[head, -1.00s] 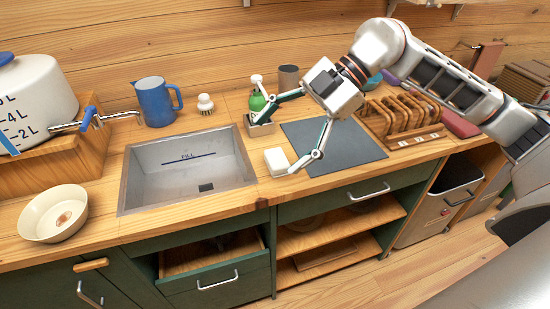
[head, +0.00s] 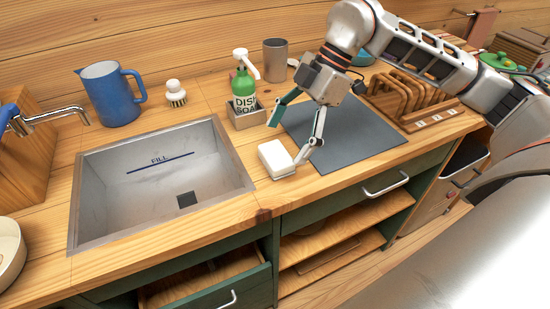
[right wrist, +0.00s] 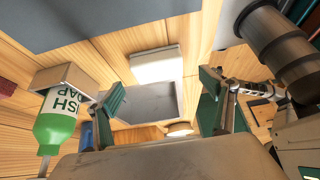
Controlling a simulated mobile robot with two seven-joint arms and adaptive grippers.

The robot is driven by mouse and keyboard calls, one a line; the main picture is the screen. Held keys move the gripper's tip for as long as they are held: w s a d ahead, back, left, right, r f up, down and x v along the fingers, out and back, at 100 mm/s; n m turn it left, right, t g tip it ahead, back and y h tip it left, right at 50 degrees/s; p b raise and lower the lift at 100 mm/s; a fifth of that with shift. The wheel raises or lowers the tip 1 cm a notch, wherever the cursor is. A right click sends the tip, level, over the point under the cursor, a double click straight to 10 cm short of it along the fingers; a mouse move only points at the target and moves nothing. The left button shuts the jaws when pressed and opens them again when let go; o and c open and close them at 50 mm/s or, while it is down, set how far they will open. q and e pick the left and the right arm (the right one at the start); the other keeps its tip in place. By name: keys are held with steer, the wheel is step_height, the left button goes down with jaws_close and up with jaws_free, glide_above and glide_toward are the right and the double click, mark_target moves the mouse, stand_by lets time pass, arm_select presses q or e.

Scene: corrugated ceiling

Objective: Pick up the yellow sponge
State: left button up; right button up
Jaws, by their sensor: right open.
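No clearly yellow sponge shows. A white, sponge-sized block (head: 275,158) lies on the wooden counter between the sink and the dark grey mat. It also shows as a bright white block (right wrist: 158,66) in the right wrist view, beyond and between the fingertips. My right gripper (head: 285,141) is open and empty. In the head view one finger is behind the block near the soap caddy, and the other is at its right side. I cannot tell whether that finger touches it. My left gripper is not in view.
The steel sink (head: 90,190) is left of the block. A green dish soap bottle (head: 244,88) stands in a caddy (head: 247,120) behind it. A blue jug (head: 112,95), a scrub brush (head: 175,93) and a grey cup (head: 275,60) stand further back. The mat (head: 350,130) is bare.

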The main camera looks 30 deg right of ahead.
mark_target(276, 153)
steer(key=shift+w+a+f, duration=0.1)
steer(key=shift+a+f, duration=0.1)
steer(key=shift+f, duration=0.15)
steer(key=x, duration=0.4)
steer(key=shift+w+a+f, duration=0.1)
steer(key=shift+f, duration=0.1)
steer(key=c, duration=0.9)
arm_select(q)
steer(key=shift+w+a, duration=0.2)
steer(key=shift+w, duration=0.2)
arm_select(e)
steer(key=shift+c, duration=0.2)
steer(key=shift+r, duration=0.1)
